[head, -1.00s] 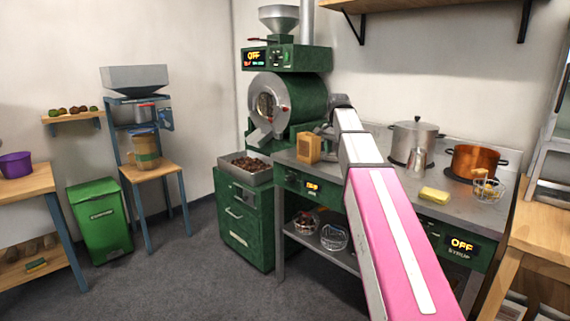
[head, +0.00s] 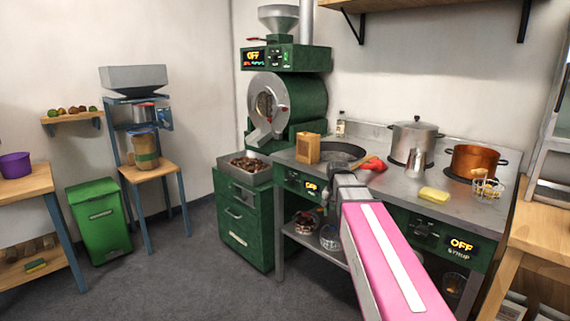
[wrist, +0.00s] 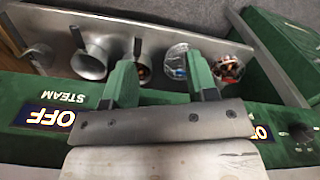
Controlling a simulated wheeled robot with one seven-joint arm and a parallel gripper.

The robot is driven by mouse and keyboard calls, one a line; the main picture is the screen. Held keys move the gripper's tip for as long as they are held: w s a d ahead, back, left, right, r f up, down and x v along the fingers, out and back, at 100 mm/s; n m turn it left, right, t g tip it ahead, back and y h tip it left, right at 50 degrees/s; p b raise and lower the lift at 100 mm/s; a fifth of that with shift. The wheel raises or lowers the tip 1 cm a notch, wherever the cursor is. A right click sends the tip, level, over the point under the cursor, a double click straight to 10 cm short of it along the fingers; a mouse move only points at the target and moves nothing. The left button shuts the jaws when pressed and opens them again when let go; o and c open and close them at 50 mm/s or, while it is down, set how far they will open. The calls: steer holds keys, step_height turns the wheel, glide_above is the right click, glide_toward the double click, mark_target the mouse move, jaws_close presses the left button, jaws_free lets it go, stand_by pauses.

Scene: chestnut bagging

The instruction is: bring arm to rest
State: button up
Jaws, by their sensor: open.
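My arm (head: 385,260), with its pink link, reaches in from the bottom right of the head view. Its grey wrist end (head: 347,187) is in front of the counter's front face. In the wrist view my gripper (wrist: 160,75) has its two green fingers well apart, with nothing between them. The fingers point towards the counter's lower shelf (wrist: 158,42), and I cannot tell how close they are. The fingertips are not clear in the head view.
The steel counter (head: 400,205) holds a wooden block (head: 307,149), a yellow sponge (head: 434,195), a steel pot (head: 414,138) and a copper pot (head: 473,160). Wire baskets (wrist: 176,60) and metal vessels (wrist: 92,62) stand on the lower shelf. The floor (head: 185,265) to the left is clear.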

steer(key=s+f+n, duration=0.4)
steer(key=s+f, duration=1.2)
steer(key=f, duration=0.3)
steer(key=shift+s, duration=0.1)
steer(key=shift+c, duration=0.4)
